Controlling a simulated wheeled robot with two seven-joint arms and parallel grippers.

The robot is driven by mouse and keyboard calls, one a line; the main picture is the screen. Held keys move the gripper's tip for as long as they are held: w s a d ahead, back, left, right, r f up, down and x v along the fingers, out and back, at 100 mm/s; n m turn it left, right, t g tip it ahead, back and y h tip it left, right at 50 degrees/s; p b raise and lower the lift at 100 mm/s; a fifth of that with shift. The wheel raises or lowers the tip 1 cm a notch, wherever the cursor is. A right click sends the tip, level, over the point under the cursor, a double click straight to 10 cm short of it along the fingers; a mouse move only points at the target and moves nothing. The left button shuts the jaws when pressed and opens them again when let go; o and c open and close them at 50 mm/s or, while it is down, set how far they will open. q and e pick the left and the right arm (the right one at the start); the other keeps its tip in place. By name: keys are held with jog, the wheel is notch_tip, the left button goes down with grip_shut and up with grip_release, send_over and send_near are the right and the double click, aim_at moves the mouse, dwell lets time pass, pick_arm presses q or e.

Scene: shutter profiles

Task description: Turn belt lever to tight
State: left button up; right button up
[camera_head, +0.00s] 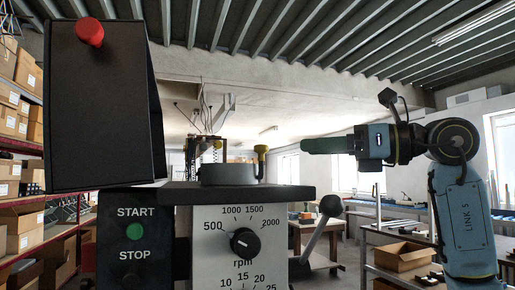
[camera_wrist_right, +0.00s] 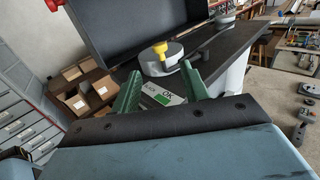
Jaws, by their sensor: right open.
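A short lever with a yellow knob (camera_head: 261,150), which looks like the belt lever, stands on top of the machine beside a round grey pulley (camera_head: 228,174). In the right wrist view the yellow knob (camera_wrist_right: 159,48) shows just beyond my fingertips, in front of a grey disc (camera_wrist_right: 162,62). My right gripper (camera_head: 308,146) is to the right of the knob, at about its height, and apart from it. Its green fingers (camera_wrist_right: 160,70) are open with nothing held between them. My left gripper is out of view.
The dark raised cover (camera_head: 105,105) with a red knob stands left of the lever. Below are the start/stop panel (camera_head: 134,245) and the rpm dial (camera_head: 245,242). A black-ball handle (camera_head: 330,206) sticks out at the right, below my gripper. Shelves with boxes line the left.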

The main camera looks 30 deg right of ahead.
aim_at(267, 149)
jog(key=p+x, duration=0.1)
jog(key=x, duration=0.5)
jog(key=shift+a+r, duration=0.1)
jog(key=shift+a, duration=0.1)
jog(key=p+x, duration=0.1)
jog(key=x, duration=0.2)
jog(key=shift+w+a, duration=0.15)
jog(key=shift+w, duration=0.2)
jog(key=shift+w+a+p, duration=0.3)
jog(key=shift+w, duration=0.2)
jog(key=shift+c, duration=0.8)
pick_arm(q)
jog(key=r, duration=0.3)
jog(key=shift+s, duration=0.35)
pick_arm(e)
grip_shut()
